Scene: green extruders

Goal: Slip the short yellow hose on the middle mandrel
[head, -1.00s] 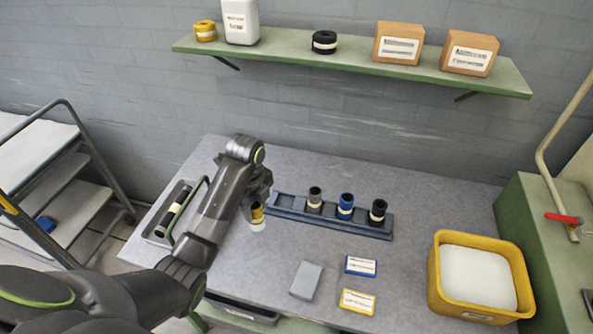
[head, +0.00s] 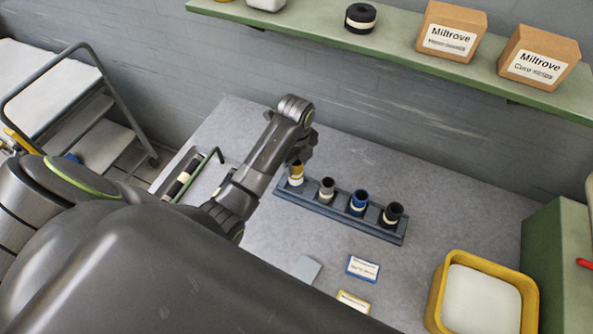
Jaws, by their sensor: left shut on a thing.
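A short yellow hose (head: 296,174) with a pale band is at the left end of the blue-grey rack (head: 335,222). My left gripper (head: 297,160) is shut on its top from above. I cannot tell whether the hose rests in the rack or hangs just over it. I cannot make out any bare mandrel. My right gripper is not in view.
A tray (head: 160,187) with a dark banded cylinder lies left of my arm. A yellow bin (head: 437,300) stands right. A green shelf (head: 400,48) hangs behind.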

